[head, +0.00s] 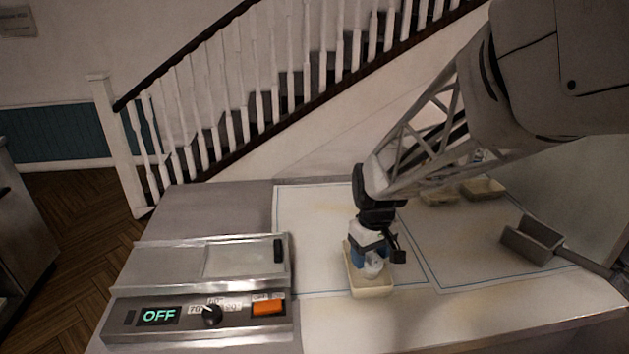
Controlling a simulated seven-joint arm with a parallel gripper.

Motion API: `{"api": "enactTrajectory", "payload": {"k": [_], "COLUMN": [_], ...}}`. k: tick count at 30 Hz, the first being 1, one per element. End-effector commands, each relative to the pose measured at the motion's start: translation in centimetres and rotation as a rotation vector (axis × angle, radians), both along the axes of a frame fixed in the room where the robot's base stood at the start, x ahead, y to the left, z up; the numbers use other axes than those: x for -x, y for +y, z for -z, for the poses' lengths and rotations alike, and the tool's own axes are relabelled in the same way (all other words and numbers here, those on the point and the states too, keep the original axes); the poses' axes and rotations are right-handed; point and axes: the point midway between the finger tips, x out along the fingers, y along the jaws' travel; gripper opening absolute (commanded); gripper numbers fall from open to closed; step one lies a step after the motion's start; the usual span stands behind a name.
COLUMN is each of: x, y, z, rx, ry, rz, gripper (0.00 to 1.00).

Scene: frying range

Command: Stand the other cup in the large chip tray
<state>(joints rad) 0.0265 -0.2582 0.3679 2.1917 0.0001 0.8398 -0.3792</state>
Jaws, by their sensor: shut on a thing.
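A cream rectangular chip tray (370,287) sits on the white marked counter sheet, right of the fryer. My gripper (377,251) is directly over it, pointing down, with its dark fingers low at the tray. It is shut on a small whitish cup (373,269), which shows just below the fingers, within the tray's outline. A blue patch shows beside the cup at its left; I cannot tell what it belongs to. The gripper hides much of the cup and the tray's back part. I cannot tell whether the cup touches the tray floor.
The fryer (200,262) stands at the left; its panel reads OFF. Two cream trays, one (484,190) farther right, lie at the back behind my arm. A metal scoop (533,241) lies at the right. The counter sheet between gripper and scoop is clear.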

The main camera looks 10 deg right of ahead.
Motion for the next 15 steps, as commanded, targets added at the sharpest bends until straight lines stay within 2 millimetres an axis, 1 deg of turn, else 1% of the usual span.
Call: {"api": "enactTrajectory", "payload": {"k": [4,10,15], "x": [0.0,0.0,0.0], "y": [0.0,0.0,0.0], "z": [0.9,2.8,3.5], "rx": [0.000,0.000,0.000], "ry": [0.003,0.001,0.000], "rz": [0.000,0.000,0.000], "gripper": [0.34,0.34,0.34]}}
